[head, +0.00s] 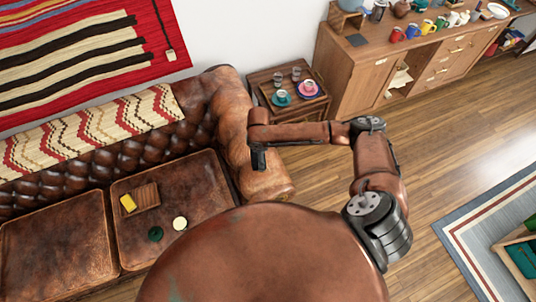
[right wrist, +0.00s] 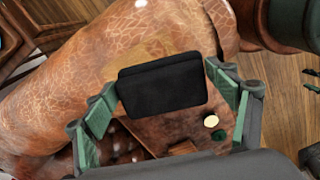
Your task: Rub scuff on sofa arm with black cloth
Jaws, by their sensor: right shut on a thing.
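The brown leather sofa arm (head: 222,120) runs along the sofa's right side. In the right wrist view its worn, crackled leather (right wrist: 60,95) fills much of the picture. A paler tan patch, which looks like the scuff (right wrist: 122,60), shows just beside the black cloth (right wrist: 162,88). My right gripper (head: 258,160) is over the sofa arm, and in the right wrist view its green fingers (right wrist: 162,92) are shut on the black cloth, a thick dark pad. The cloth hides the leather behind it; I cannot tell whether it touches. My left gripper is not in view.
On the sofa seat (head: 190,185) lie a wooden box (head: 147,196), a yellow block (head: 128,203), a dark green disc (head: 155,234) and a cream disc (head: 180,223). A side table (head: 262,78) with cups stands close behind the sofa arm.

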